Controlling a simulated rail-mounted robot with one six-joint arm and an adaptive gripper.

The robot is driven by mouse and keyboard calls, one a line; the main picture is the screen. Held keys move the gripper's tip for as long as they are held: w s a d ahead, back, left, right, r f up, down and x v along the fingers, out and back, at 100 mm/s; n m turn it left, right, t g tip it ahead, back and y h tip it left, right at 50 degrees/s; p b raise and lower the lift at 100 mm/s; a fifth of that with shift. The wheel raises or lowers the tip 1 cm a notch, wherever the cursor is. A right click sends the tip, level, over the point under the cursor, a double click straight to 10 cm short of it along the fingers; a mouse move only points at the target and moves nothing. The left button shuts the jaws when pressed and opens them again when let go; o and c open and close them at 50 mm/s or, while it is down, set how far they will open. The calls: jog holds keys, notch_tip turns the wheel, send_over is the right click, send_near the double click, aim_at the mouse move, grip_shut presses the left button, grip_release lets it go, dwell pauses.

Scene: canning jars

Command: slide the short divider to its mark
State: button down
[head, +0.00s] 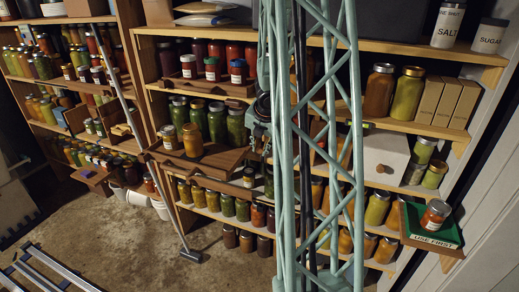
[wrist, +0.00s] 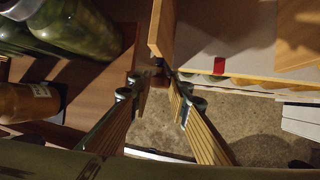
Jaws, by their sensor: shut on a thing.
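The short divider (wrist: 163,28) is a thin upright wooden board in the wrist view, at top centre. My gripper (wrist: 158,75) is shut on its near end. A red mark (wrist: 219,66) shows on the pale shelf edge to the right, with a gap between it and the divider. In the head view my green lattice column hides the gripper's fingers and the divider, so I cannot make out the grip there.
Large green jars (wrist: 75,25) and an orange jar (wrist: 30,102) stand left of the divider in the wrist view. The shelf between divider and mark looks clear. In the head view, jars (head: 217,122) stand on a wooden board (head: 215,160) left of my column.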

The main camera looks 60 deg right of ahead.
jog(key=shift+w, duration=0.15)
jog(key=c, duration=2.4)
grip_release()
jog(key=shift+s, duration=0.25)
